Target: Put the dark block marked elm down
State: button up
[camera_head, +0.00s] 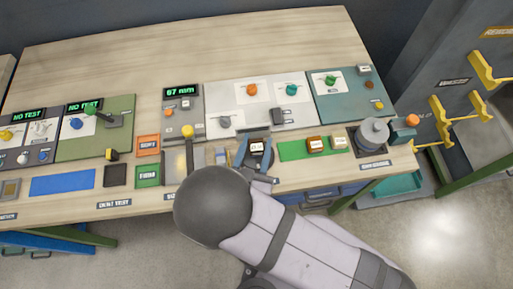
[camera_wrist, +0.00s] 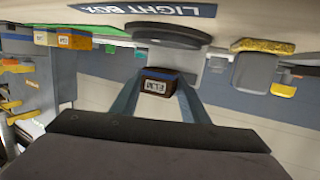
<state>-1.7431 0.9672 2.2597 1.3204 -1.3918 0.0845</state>
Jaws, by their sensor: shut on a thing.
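The dark brown block (camera_wrist: 157,75) has a white label with dark lettering too small to read surely, and a blue band along one edge. It sits between the two fingers of my gripper (camera_wrist: 157,95) in the wrist view, and the gripper is shut on it. In the head view the block (camera_head: 257,147) shows as a dark piece with a white label between the fingers of my gripper (camera_head: 257,155), over the front part of the bench. I cannot tell whether its underside touches anything.
A green mat (camera_head: 290,151) right of my gripper bears a brown labelled block (camera_head: 316,144) and a paler one (camera_head: 339,142). A grey round device (camera_head: 374,132) stands at the right end. A grey plate with a yellow knob (camera_head: 187,131) is close on the left. Panels line the back.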

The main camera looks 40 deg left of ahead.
aim_at(256, 151)
jog(key=shift+f, duration=1.45)
jog(key=shift+c, duration=0.2)
jog(key=shift+f, duration=0.2)
jog(key=o, duration=1.1)
jog(key=shift+c, duration=0.2)
jog(key=shift+r, duration=0.1)
jog(key=shift+r, duration=0.2)
jog(key=shift+s, duration=0.25)
jog(key=shift+b+v, duration=0.6)
jog(key=shift+v, duration=1.95)
